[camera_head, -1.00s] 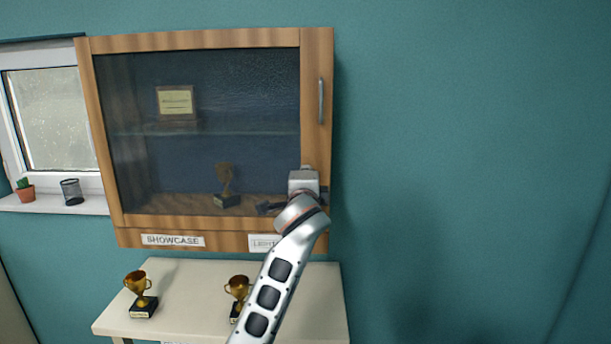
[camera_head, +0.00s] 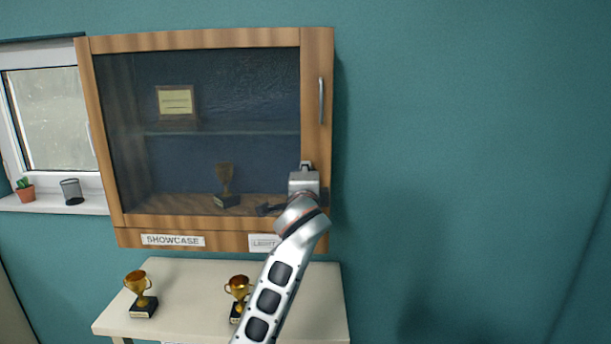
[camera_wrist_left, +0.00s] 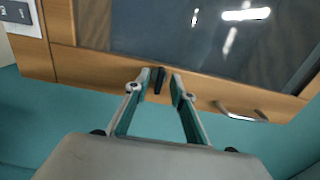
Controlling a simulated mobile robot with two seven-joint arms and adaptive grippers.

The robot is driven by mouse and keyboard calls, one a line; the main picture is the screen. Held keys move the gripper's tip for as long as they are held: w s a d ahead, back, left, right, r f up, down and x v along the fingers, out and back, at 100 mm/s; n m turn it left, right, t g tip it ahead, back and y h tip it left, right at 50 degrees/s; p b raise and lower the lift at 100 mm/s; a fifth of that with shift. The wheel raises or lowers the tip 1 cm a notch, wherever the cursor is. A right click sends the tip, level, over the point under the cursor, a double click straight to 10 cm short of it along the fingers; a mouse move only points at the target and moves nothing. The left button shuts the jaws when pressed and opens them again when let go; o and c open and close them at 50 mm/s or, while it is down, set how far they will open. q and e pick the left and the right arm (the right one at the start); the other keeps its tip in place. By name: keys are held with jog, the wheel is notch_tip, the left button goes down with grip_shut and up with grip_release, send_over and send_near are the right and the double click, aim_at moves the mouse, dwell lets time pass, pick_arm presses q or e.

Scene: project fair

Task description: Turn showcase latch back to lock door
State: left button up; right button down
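The showcase (camera_head: 200,39) is a wooden wall cabinet with a glass door, which looks shut. Its metal door handle (camera_head: 321,100) is on the right frame and also shows in the left wrist view (camera_wrist_left: 240,113). The small dark latch (camera_wrist_left: 159,80) stands out from the wooden frame in the left wrist view, upright in that picture. My left gripper (camera_wrist_left: 160,86) is open, with one finger on each side of the latch and slim gaps visible. In the head view my left gripper (camera_head: 306,165) is at the lower right door frame and hides the latch. My right gripper is out of view.
Below the showcase a white table (camera_head: 190,315) holds two gold trophies (camera_head: 138,286). A trophy (camera_head: 225,180) and a plaque (camera_head: 175,103) are inside behind the glass. A window sill (camera_head: 100,204) is at left. The wall at right is bare.

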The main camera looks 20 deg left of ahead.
pick_arm(q)
jog(key=v, duration=0.6)
jog(key=shift+s, duration=0.35)
jog(key=s+f+n+g+h, duration=0.1)
jog(key=s+f+h, duration=0.15)
jog(key=f, duration=0.95)
jog(key=s+f+n+g+h, duration=0.15)
jog(key=s+f, duration=0.25)
jog(key=f, duration=0.8)
jog(key=s+f+n+g+h, duration=0.1)
jog(key=s+f, duration=0.3)
jog(key=f, duration=0.8)
jog(key=s+f+n+g+h, duration=0.1)
jog(key=s+f+n, duration=0.2)
jog(key=s+f, duration=0.7)
jog(key=s+a+f+n+g+h, duration=0.1)
jog(key=s+f+n, duration=0.3)
jog(key=s+f, duration=0.6)
jog(key=s+g, duration=0.1)
jog(key=s, duration=0.5)
jog(key=shift+f, duration=0.2)
